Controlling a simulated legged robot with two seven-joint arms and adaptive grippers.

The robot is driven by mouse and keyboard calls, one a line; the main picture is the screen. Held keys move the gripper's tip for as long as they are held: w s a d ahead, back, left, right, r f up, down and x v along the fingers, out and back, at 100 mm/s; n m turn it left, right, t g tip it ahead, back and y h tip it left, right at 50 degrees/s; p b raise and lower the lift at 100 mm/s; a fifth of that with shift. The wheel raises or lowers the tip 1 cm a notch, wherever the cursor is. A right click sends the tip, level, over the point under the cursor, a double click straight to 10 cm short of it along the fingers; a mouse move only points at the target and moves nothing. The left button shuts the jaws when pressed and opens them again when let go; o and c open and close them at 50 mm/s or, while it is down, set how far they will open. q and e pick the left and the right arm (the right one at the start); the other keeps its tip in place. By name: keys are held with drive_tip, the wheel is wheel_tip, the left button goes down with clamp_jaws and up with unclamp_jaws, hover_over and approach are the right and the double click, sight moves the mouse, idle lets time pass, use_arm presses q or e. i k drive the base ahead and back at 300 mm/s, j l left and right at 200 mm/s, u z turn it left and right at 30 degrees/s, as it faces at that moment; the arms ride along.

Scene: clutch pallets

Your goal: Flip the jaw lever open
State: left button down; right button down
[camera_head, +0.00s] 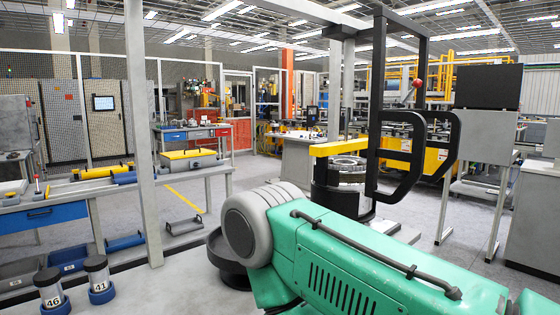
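A black lifting frame with looped handles (456,155) stands right of centre. A red ball knob (417,84) sits high on this frame; I cannot tell whether it belongs to the jaw lever. A yellow bar (338,148) reaches left from the frame above a round metal clutch stack (349,168). The stack's lower part is dark, and the large green body in front hides some of the area below. No jaw lever is clear enough to tell whether it is open or shut. Neither of my grippers shows in the head view.
A large green body with a grey rounded end (248,224) fills the lower right; I cannot tell whether it is mine. Two numbered cylinders (47,290) (98,279) stand at lower left. A workbench (200,171) lies left, a black monitor (488,86) right.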

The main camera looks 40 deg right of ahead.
sight(418, 83)
drive_tip(key=z, duration=1.75)
